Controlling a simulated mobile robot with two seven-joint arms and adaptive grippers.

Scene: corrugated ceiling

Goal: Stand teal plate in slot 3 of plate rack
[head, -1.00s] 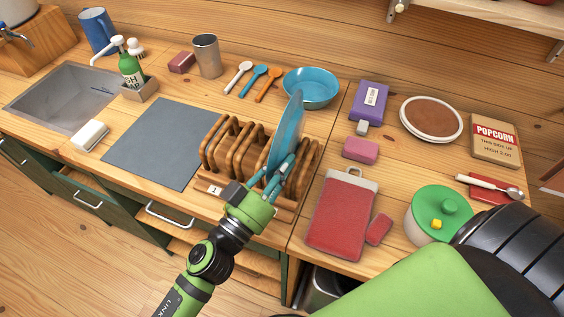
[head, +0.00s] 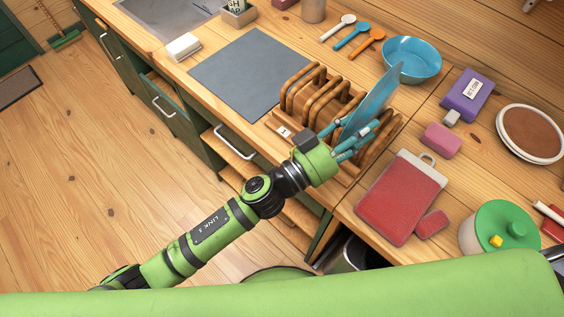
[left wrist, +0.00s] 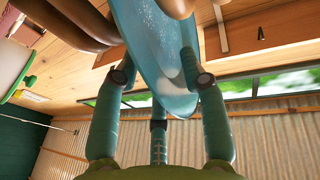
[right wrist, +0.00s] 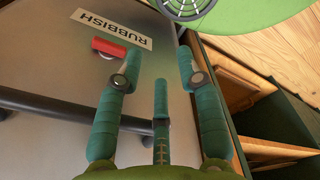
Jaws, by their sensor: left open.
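The teal plate (head: 373,98) stands on edge, slightly tilted, toward the right part of the wooden plate rack (head: 318,96). Its lower edge is hidden by my left gripper's fingers, so I cannot tell exactly which slot it is in. A label reading 1 (head: 285,132) is at the rack's left front. My left gripper (head: 354,138) is open at the plate's near side. In the left wrist view the plate (left wrist: 158,55) lies between its spread fingers. My right gripper (right wrist: 158,66) shows in its wrist view, fingers apart and empty, over a bin lid marked RUBBISH (right wrist: 114,30).
A blue bowl (head: 412,58) sits just behind the plate. A red cutting board (head: 397,198), a pink sponge (head: 441,138) and a green-lidded pot (head: 500,232) are to the right. A grey mat (head: 240,75) lies left of the rack, with free room on it.

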